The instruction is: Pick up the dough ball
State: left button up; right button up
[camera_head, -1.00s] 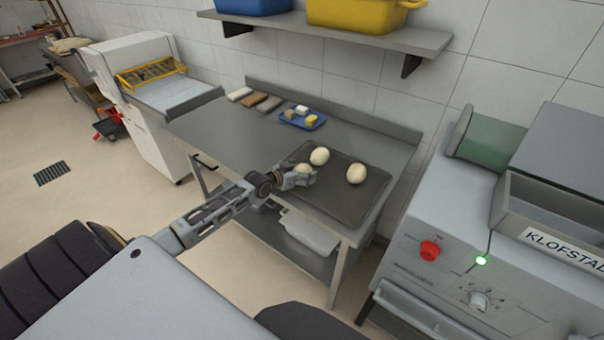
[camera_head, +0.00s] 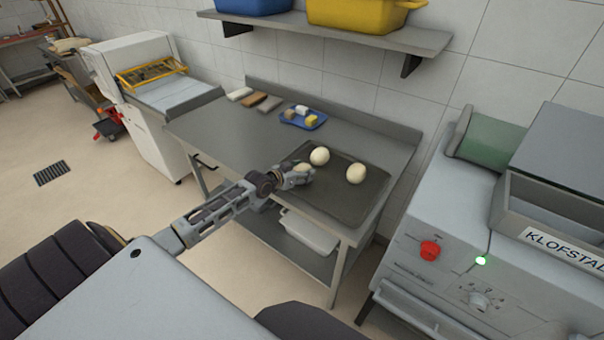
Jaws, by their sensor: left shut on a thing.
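Pale round dough balls are on a dark tray (camera_head: 345,207) on the steel table. One dough ball (camera_head: 319,156) sits near the tray's back edge, and another dough ball (camera_head: 356,173) sits to its right. My left gripper (camera_head: 299,177) is at the tray's left side, shut on a third dough ball (camera_head: 302,168). That ball is mostly hidden by the gripper, and I cannot tell whether it is clear of the tray. My right gripper is not in view.
A blue tray (camera_head: 302,121) with small blocks and several bars lie at the table's back. A shelf (camera_head: 350,36) with blue and yellow tubs hangs above. A grey machine (camera_head: 430,240) stands at the right. The table's left part is clear.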

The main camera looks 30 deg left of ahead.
aim_at(302, 166)
pick_arm(q)
jog(key=shift+r, duration=5.05)
